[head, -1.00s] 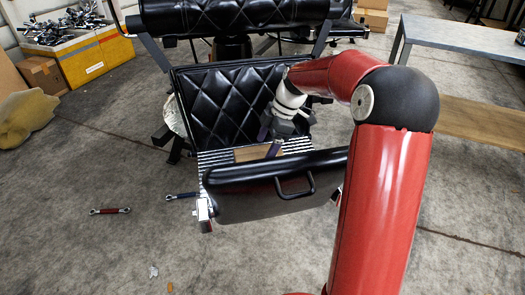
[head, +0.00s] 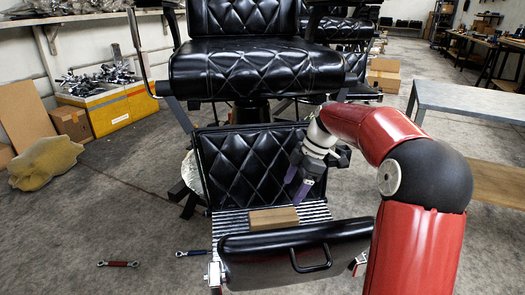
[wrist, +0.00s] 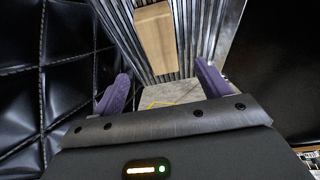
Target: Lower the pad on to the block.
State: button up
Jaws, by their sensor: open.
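The wooden block (head: 273,218) lies on the ribbed metal footplate (head: 230,225) of the barber chair. The black pad (head: 265,270) with a bar handle (head: 311,266) stands raised along the front edge of that plate, apart from the block. My gripper (head: 297,188), with purple fingers, is open and empty, above and to the right of the block, before the quilted panel. The wrist view shows the block (wrist: 155,38) beyond the spread fingers; a dark surface at right seems to be the pad (wrist: 290,75).
The quilted black leg panel (head: 243,165) rises behind the footplate, under the chair seat (head: 255,72). Two wrenches lie on the floor at left, a red one (head: 119,264) and a blue one (head: 194,253). A grey bench (head: 470,103) stands at right.

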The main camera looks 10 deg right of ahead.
aim_at(257, 260)
jog(key=j, duration=0.75)
jog(key=k+j, duration=0.15)
jog(key=j, duration=0.6)
